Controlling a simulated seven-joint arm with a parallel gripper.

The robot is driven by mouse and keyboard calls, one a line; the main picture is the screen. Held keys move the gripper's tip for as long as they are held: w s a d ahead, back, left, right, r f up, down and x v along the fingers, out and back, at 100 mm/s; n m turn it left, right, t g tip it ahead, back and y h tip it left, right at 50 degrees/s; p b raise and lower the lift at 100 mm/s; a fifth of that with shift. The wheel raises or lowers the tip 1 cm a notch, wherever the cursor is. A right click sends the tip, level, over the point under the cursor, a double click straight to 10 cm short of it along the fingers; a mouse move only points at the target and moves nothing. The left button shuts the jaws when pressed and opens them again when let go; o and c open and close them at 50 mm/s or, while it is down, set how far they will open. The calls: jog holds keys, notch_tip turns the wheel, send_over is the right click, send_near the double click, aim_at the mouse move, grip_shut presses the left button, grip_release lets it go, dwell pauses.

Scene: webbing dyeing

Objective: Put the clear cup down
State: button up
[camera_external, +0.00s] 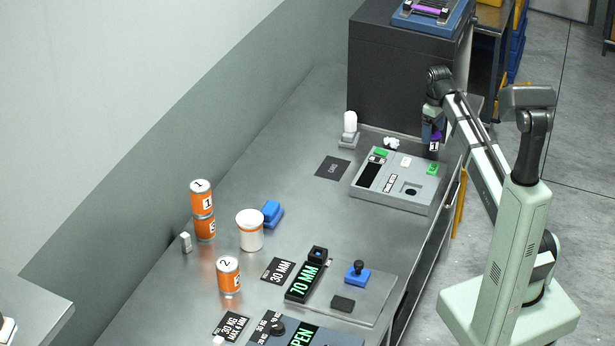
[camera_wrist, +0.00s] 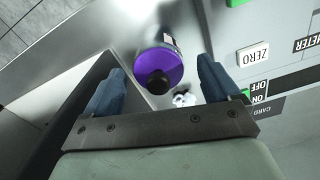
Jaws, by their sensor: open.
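My gripper (camera_external: 433,115) is low over the far right of the bench, beyond the grey meter. In the wrist view its two blue fingers (camera_wrist: 162,84) are spread, one on each side of a round purple-topped thing (camera_wrist: 160,58) with a black centre. This purple thing (camera_external: 436,136) carries a white label with a 1 in the outside view. It may be the clear cup with purple contents; no clear wall can be made out. It looks apart from both fingers. Its base is hard to see.
The grey meter (camera_external: 395,205), with green buttons and a round well, lies beside the gripper. A crumpled white bit (camera_external: 391,143) lies near it. A black cabinet (camera_external: 400,85) stands behind. The bench's right edge is close. Orange cans (camera_external: 229,275) stand far off.

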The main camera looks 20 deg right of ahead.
notch_tip(320, 180, up, 8)
jog(key=shift+f, duration=0.1)
